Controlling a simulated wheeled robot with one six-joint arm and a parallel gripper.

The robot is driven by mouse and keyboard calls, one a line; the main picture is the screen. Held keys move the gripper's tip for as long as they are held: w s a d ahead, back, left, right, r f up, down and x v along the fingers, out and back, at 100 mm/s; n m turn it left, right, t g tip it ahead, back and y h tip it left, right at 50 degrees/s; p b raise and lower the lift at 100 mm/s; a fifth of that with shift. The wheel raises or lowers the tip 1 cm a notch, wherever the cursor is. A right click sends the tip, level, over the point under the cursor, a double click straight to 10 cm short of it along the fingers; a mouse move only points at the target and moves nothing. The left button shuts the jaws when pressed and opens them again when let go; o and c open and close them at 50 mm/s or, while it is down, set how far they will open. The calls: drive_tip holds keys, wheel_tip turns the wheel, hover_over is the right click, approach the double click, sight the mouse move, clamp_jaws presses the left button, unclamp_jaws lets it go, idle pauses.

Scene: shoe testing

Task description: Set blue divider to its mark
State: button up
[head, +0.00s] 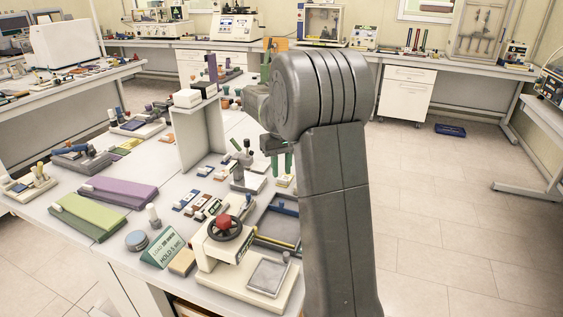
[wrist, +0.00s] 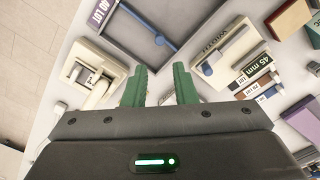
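A shallow grey tray (head: 272,226) stands near the right edge of the bench, partly hidden by my arm in the head view. A dark blue bar, apparently the blue divider (head: 285,205), lies across its far end. In the wrist view, the tray (wrist: 174,14) is at the top, and a thin blue bar with a small knob (wrist: 160,40) crosses it at a slant. I cannot make out its mark. My gripper (wrist: 158,82) has two green fingers, spread apart with nothing between them. In the head view, my gripper (head: 280,162) hangs above the bench, beyond the tray.
A cream press with a red knob (head: 223,222) stands left of the tray. A cream width gauge (wrist: 225,50) and several small blocks lie nearby. A small cream clamp device (wrist: 97,76) is left of my fingers. A white upright panel (head: 200,135) stands farther back.

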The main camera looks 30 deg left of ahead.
sight(282, 202)
wheel_tip(282, 202, up, 2)
drive_tip(key=shift+r, duration=0.2)
drive_tip(key=shift+f, duration=0.15)
idle(0.4)
wheel_tip(282, 202, down, 14)
drive_tip(key=shift+r+p, duration=0.2)
drive_tip(key=shift+p, duration=0.35)
drive_tip(key=shift+s, duration=0.15)
drive_tip(key=shift+d+r, duration=0.1)
